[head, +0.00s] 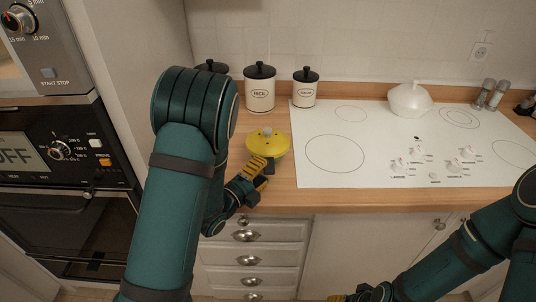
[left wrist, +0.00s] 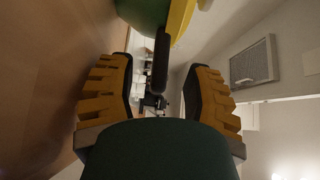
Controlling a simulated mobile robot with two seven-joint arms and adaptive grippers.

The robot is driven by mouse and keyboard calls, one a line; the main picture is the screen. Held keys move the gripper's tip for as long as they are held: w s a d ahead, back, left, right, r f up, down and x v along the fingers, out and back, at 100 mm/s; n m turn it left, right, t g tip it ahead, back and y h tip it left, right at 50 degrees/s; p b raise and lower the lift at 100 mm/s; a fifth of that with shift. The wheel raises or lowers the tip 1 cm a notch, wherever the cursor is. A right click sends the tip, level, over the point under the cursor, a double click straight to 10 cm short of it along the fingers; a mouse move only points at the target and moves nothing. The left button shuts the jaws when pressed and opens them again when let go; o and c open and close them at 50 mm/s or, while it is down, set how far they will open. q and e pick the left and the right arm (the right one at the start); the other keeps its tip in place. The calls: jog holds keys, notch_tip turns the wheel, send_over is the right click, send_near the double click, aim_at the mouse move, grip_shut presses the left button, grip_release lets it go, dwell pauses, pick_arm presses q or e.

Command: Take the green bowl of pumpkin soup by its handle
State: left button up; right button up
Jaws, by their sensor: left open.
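The bowl (head: 267,142) stands on the wooden counter, left of the white cooktop. From above it shows a yellow top with a small grey knob. In the left wrist view its green side (left wrist: 143,13) and yellow rim (left wrist: 181,20) show, with a dark handle (left wrist: 160,62) sticking out toward me. My left gripper (head: 260,174) is at the counter's front edge, close to the bowl. It is open, and the left wrist view shows the handle between its two yellow fingers (left wrist: 160,95), with gaps on both sides. My right gripper (head: 352,296) is mostly cut off at the bottom edge.
White canisters (head: 260,90) with black lids stand behind the bowl. The cooktop (head: 345,178) to the right holds a white lidded pot (head: 410,99) at the back. Wall ovens (head: 60,190) are at left. Drawers (head: 285,254) lie below the counter.

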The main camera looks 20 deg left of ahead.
aim_at(268, 156)
pick_arm(q)
jog(key=shift+x, duration=1.4)
jog(key=shift+c, duration=0.4)
grip_shut()
